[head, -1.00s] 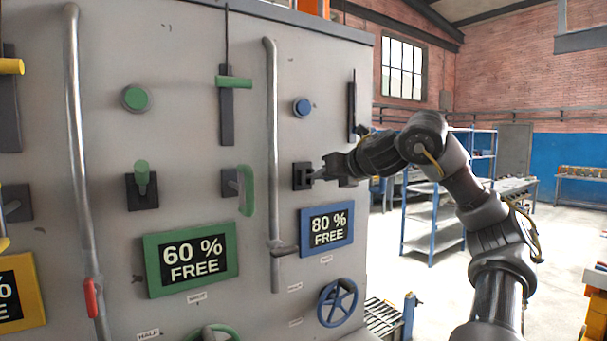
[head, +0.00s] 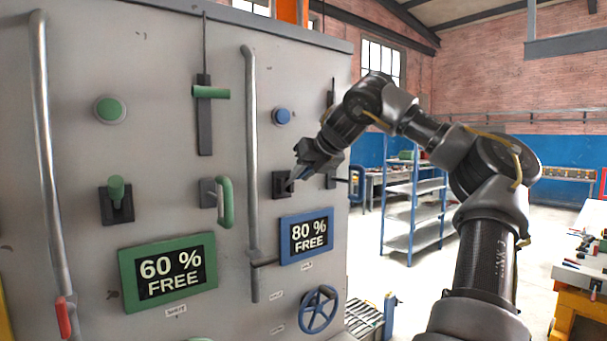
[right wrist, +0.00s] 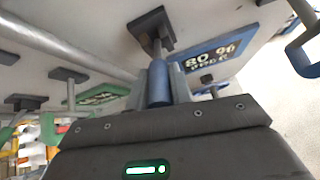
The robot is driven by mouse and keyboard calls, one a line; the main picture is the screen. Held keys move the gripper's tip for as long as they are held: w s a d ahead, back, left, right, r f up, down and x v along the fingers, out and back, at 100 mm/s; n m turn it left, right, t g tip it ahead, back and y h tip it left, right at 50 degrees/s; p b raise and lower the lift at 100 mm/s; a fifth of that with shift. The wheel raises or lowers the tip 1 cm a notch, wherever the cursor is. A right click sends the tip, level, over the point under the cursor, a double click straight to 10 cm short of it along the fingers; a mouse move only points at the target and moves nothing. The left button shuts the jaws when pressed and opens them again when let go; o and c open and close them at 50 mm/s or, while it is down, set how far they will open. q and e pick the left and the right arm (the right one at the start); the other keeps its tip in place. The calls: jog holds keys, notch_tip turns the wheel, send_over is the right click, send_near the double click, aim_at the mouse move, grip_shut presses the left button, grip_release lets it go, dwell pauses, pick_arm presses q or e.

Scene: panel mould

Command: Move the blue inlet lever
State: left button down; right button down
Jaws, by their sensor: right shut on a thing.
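The blue inlet lever (right wrist: 158,85) is a blue cylindrical grip on a metal rod. The rod comes out of a dark square plate (right wrist: 150,28) on the grey panel. In the right wrist view the grip sits between the two fingers of my right gripper (right wrist: 160,82), which is shut on it. In the head view my right gripper (head: 294,178) is in front of the lever's dark plate (head: 281,185) and hides most of the lever. My left gripper is not in view.
The blue-framed 80 % FREE display (head: 306,238) is below the lever, with a blue handwheel (head: 319,310) under it. A vertical grey pipe (head: 251,150) runs left of the lever. A blue loop handle (head: 356,182) is to its right. Shelves (head: 415,210) stand beyond the panel.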

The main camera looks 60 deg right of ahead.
jog(key=c, duration=1.3)
grip_release()
jog(key=shift+o, duration=0.2)
jog(key=shift+s+r, duration=0.15)
jog(key=shift+s, duration=0.05)
jog(key=b+v, duration=0.3)
jog(key=v, duration=0.7)
jog(key=shift+s+a+r, duration=0.1)
jog(key=shift+a, duration=0.05)
